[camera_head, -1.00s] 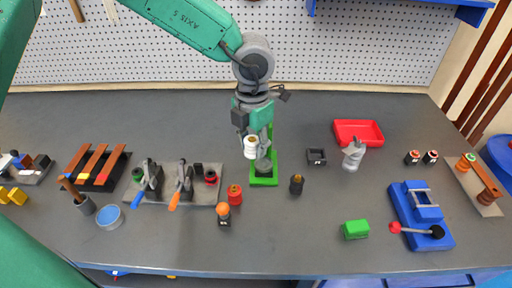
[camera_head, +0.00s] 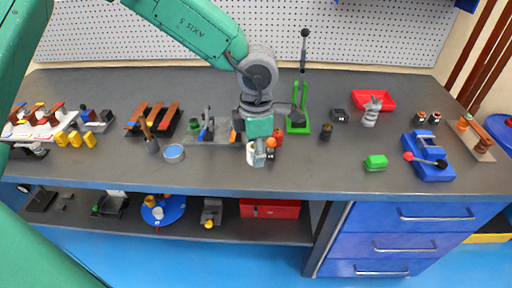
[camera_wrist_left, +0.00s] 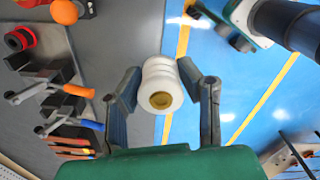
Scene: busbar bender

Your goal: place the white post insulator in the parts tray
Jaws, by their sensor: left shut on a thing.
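The white post insulator (camera_wrist_left: 162,82) is ribbed with a brass-coloured end; in the left wrist view it sits between the two fingers of my left gripper (camera_wrist_left: 160,92). In the head view my left gripper (camera_head: 260,155) is over the front part of the bench, shut on the insulator (camera_head: 251,152), which is partly hidden by the fingers. The red parts tray (camera_head: 386,96) lies at the back right of the bench, with a grey object in front of it. My right gripper does not show.
A green press (camera_head: 298,122) with a tall lever stands right of my gripper. A black-topped post (camera_head: 326,131), a green block (camera_head: 375,162) and a blue bender (camera_head: 428,160) stand farther right. Orange and red parts are close beside my gripper.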

